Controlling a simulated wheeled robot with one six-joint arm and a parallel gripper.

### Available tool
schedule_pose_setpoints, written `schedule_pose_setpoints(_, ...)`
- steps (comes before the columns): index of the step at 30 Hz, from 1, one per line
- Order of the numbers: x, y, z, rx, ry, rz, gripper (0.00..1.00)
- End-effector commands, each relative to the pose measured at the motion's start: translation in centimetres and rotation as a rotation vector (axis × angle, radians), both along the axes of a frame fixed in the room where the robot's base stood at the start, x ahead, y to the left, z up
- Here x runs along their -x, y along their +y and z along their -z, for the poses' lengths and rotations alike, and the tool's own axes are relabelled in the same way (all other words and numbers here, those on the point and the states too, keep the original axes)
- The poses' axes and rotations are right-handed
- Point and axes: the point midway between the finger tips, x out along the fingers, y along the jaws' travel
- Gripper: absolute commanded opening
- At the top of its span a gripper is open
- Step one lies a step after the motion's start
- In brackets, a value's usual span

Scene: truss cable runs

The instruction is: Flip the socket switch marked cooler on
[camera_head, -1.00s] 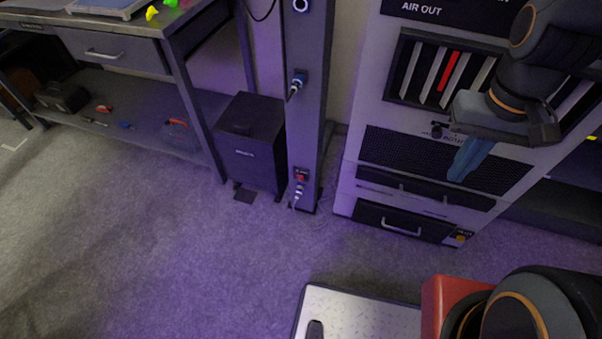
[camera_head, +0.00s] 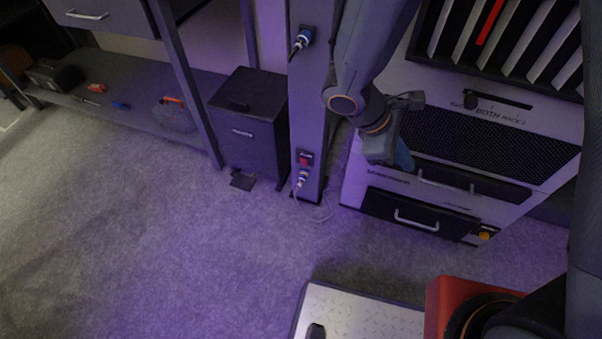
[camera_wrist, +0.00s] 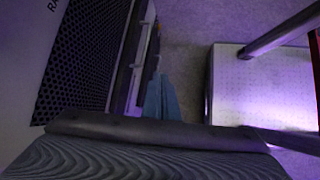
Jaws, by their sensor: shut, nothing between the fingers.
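The red socket switch (camera_head: 304,159) sits low on the grey upright post (camera_head: 308,80), under a small label too small to read. A socket with a blue and white plug (camera_head: 303,177) is just below it. In the wrist view my blue fingers (camera_wrist: 160,100) are together and empty, pointing down beside the cabinet front. The switch is not visible in the wrist view.
A cabinet (camera_head: 455,135) with a black grille and drawer handles stands right of the post. A black box (camera_head: 250,125) stands left of it. A second plug (camera_head: 302,40) sits higher on the post. Carpet (camera_head: 200,250) in front is open.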

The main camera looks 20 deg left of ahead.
Motion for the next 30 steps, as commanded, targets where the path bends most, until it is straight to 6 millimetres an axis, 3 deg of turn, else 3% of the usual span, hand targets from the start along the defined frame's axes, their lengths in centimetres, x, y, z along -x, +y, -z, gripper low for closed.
schedule_pose_setpoints(1, -1.3, 2.3, 3.6, 0.058, 0.013, -0.150, 0.00)
schedule_pose_setpoints(7, -4.8, 12.6, 13.2, 0.266, 0.004, -0.721, 0.00)
schedule_pose_setpoints(12, -4.4, 21.8, 20.6, 0.389, -0.036, -1.129, 0.00)
schedule_pose_setpoints(15, -3.3, 25.7, 23.6, 0.431, -0.060, -1.296, 0.00)
schedule_pose_setpoints(21, -1.8, 29.1, 26.1, 0.467, -0.087, -1.445, 0.00)
schedule_pose_setpoints(30, -1.8, 29.3, 26.1, 0.469, -0.088, -1.453, 0.00)
